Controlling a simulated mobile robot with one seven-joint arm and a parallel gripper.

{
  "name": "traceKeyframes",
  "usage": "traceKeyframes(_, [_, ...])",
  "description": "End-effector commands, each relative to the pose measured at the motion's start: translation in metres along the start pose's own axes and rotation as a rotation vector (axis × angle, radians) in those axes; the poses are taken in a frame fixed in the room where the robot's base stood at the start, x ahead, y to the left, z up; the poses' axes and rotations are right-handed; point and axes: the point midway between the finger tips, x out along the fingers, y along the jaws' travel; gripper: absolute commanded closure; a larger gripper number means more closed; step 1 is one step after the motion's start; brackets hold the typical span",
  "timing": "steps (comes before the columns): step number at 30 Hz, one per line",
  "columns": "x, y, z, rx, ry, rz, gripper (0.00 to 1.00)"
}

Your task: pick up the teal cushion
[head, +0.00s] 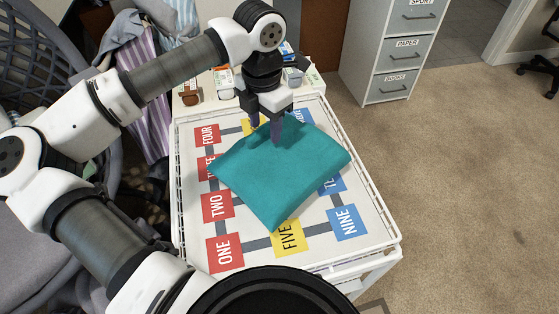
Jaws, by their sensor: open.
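The teal cushion (274,182) lies flat and turned at an angle on a white cart top printed with numbered squares. My gripper (265,132) points down over the cushion's far left part. Its jaws are open, with one fingertip at the cushion's far edge and the other over its upper face. I cannot tell whether the fingertips touch the cloth. The cushion covers several of the printed squares.
The cart top (188,232) has a low wire rim. Small boxes and bottles (222,82) stand behind it. A grey filing cabinet (397,50) stands at the back right, and a grey chair (40,60) at the left. The carpet (470,190) at the right is clear.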

Motion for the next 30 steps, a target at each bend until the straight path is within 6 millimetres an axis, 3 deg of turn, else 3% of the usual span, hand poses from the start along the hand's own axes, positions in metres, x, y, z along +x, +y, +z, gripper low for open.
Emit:
traceKeyframes(19, [0.0026,0.0001,0.0,0.0,0.0,0.0,0.54])
traceKeyframes(30, [0.0027,0.0,0.0,0.0,0.0,0.0,1.0])
